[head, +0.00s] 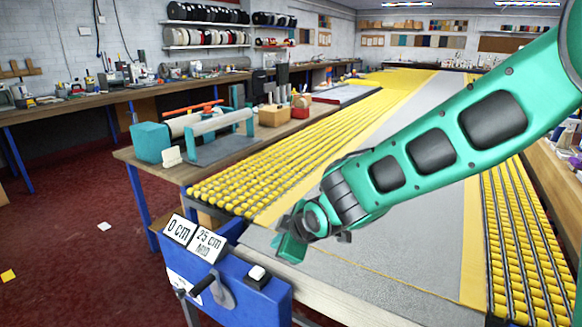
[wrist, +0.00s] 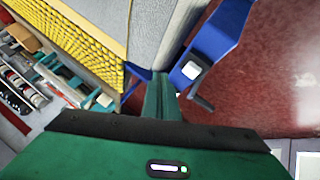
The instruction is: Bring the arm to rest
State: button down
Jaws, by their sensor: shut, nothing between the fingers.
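My green arm reaches in from the right in the head view, over the grey surface of the long table (head: 400,255). My gripper (head: 285,248) is at its lower end, above the table's near edge, close to the blue box with the crank. In the wrist view my gripper (wrist: 162,92) shows as green fingers together, with nothing seen between them. The floor and the blue box show beyond the fingers there.
The blue box (head: 232,285) carries a white button (head: 257,273), a crank (head: 215,290) and signs reading "0 cm" (head: 180,229) and "25 cm" (head: 208,244). Yellow rollers (head: 270,165) flank the table. A workbench (head: 150,165) holds a teal roll stand (head: 215,130). Red floor at left is mostly clear.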

jog(key=s+d+r+m+g+h, duration=0.1)
jog(key=s+d+m+h, duration=0.15)
jog(key=d, duration=0.75)
jog(key=s+d+r+m+h, duration=0.1)
jog(key=d+m, duration=0.3)
jog(key=d, duration=0.7)
jog(key=s+d+r+m+g+h, duration=0.15)
jog(key=d+m, duration=0.25)
jog(key=d, duration=0.6)
jog(key=s+d+m+g, duration=0.2)
jog(key=s+d+m, duration=0.4)
jog(key=s, duration=0.6)
jog(key=s+d+m+g, duration=0.2)
jog(key=s+d+m, duration=0.3)
jog(key=s, duration=0.8)
jog(key=d, duration=0.3)
jog(key=shift+s+d+r+m+g, duration=0.2)
jog(key=shift+d+r+m+g, duration=0.1)
jog(key=shift+m+g, duration=0.05)
jog(key=shift+w+f, duration=0.25)
jog(key=shift+w, duration=0.4)
